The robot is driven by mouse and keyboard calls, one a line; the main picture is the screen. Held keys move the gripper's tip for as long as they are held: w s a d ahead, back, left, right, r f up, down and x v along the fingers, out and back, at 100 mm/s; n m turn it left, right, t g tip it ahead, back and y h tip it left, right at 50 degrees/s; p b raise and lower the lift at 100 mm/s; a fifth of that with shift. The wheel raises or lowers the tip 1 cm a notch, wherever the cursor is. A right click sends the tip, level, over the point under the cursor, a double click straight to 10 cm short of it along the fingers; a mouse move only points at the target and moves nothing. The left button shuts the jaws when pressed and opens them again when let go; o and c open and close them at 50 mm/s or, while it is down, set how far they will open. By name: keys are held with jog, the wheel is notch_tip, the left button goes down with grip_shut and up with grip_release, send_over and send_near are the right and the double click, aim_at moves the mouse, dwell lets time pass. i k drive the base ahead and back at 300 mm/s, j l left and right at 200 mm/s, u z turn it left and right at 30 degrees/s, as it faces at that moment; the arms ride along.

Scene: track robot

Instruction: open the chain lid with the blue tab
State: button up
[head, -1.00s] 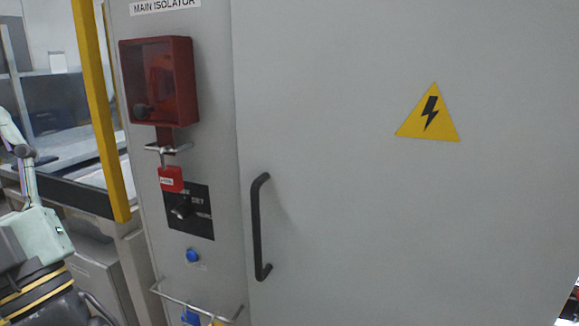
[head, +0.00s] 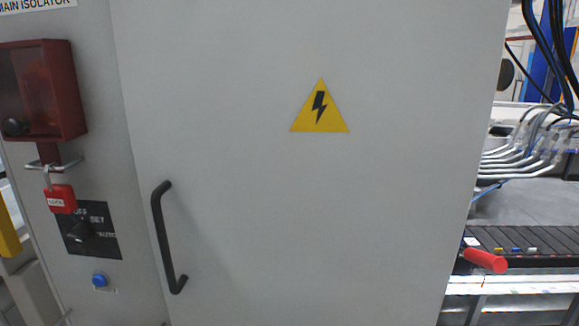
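No chain lid can be clearly made out. At the right edge of the head view, a dark slatted track (head: 545,238) shows behind the cabinet's edge. My gripper is not in view.
A large grey cabinet (head: 260,220) with a black handle (head: 167,238) fills the middle and blocks much of the view. A red handle (head: 485,260) sticks out by the track. A red padlock (head: 61,199) hangs at left. Cables (head: 550,45) hang at upper right.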

aim_at(509, 247)
jog(key=z, duration=1.3)
jog(key=i+l+z, duration=0.6)
jog(key=i+l+u, duration=0.1)
jog(key=i, duration=0.3)
jog(key=i+l+u, duration=0.1)
jog(key=i, duration=0.3)
jog(key=i+l+u, duration=0.1)
jog(key=i+l, duration=0.15)
jog(key=i, duration=0.15)
jog(key=i+j+u, duration=0.15)
jog(key=i+u, duration=0.55)
jog(key=i+l+u, duration=0.1)
jog(key=i+u, duration=0.3)
jog(key=i, duration=0.4)
